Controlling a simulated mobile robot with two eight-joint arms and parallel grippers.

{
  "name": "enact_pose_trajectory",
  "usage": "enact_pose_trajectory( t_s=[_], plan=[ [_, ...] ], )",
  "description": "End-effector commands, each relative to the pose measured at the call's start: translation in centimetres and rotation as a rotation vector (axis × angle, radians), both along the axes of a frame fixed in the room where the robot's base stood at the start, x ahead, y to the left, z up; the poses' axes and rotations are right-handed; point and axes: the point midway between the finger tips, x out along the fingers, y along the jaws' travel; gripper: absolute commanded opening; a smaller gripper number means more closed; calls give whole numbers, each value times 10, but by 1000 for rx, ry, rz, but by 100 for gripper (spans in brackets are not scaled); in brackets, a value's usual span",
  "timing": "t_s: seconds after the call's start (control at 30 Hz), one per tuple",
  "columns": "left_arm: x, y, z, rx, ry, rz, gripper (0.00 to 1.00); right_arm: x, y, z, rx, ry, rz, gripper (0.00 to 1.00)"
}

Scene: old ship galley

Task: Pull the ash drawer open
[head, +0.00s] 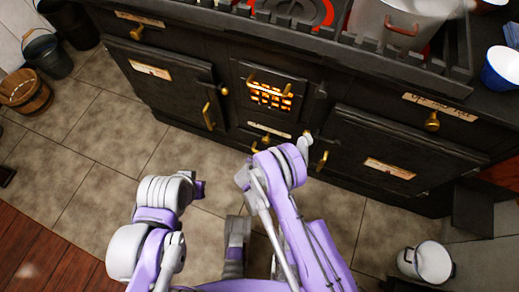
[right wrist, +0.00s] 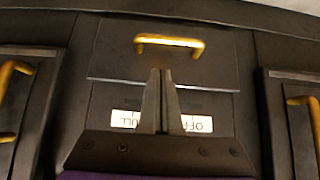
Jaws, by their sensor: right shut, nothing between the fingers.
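The ash drawer is low in the middle of the black stove, under the glowing firebox door (head: 268,95). In the head view my right arm covers part of the drawer area. My left arm is folded at the lower left; I cannot make out its gripper.
Doors with brass handles flank the drawer, on the left (head: 165,80) and right (head: 375,160). A pot (head: 390,25) stands on the stove top. A white bucket (head: 432,262) is on the floor at right, a wooden tub (head: 25,92) at left. The tiles in front are clear.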

Motion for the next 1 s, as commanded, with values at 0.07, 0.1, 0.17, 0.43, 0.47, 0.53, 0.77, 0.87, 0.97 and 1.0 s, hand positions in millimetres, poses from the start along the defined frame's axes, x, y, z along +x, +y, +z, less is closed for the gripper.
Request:
enact_pose_trajectory(
  t_s=[0.07, 0.1, 0.17, 0.43, 0.47, 0.53, 0.77, 0.87, 0.97, 1.0],
  plan=[
    [0, 0, -3, 0, 1, 0, 0, -1, 1, -9, 1, -4, -1, 0],
    [0, 0, -3, 0, 1, 0, 0, 0, 1, -11, 2, -6, -2, 0],
    [1, 0, -5, 0, 1, 0, 0, 3, 0, -16, 2, -6, -2, 0],
    [3, 0, -18, 0, 4, 0, 0, 34, -11, -51, 2, -5, -4, 0],
    [3, 0, -19, 0, 5, 0, 0, 38, -12, -55, 2, -5, -4, 0],
    [3, 0, -22, 0, 5, 0, 0, 46, -14, -63, 1, -5, -3, 0],
    [4, 0, -27, 0, 6, 0, 0, 61, -19, -78, 2, -5, -2, 0],
    [4, 0, -27, 0, 6, 0, 0, 63, -20, -80, 2, -5, -2, 0],
    [4, 0, -27, 0, 6, 0, 0, 63, -20, -80, 3, -5, -2, 0],
    [4, 0, -27, 0, 6, 0, 0, 63, -20, -80, 2, -5, -1, 0]
  ],
)
